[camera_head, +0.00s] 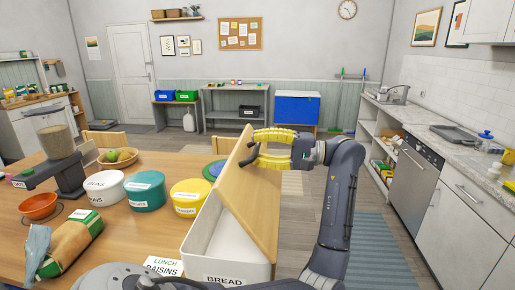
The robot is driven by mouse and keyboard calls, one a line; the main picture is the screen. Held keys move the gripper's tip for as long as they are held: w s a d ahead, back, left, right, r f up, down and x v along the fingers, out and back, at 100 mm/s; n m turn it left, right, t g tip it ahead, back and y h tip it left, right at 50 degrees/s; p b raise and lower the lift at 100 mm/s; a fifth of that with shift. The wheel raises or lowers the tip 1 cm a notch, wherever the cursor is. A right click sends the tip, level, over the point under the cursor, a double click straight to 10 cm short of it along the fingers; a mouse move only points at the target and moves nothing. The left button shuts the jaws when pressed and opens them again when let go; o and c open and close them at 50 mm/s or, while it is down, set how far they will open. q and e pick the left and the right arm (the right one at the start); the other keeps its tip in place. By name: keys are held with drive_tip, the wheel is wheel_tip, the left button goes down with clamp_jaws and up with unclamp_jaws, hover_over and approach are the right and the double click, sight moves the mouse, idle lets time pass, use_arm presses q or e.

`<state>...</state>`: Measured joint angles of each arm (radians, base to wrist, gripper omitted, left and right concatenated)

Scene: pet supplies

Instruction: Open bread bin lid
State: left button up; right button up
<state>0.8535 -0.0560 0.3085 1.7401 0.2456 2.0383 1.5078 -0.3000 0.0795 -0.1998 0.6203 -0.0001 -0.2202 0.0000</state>
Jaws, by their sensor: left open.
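The white bread bin (213,240), labelled BREAD on its front, stands at the right end of the wooden table. Its wooden lid (252,207) is raised and steeply tilted, so part of the white interior shows along the left side.
Yellow (189,200), teal (144,194) and white (105,190) lidded tubs stand left of the bin. A bread bag (70,243), an orange bowl (39,206) and a fruit bowl (117,159) are farther left. Open floor lies right of the table.

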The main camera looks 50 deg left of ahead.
use_arm(q)
drive_tip(key=shift+c, duration=0.3)
clamp_jaws()
idle(0.4)
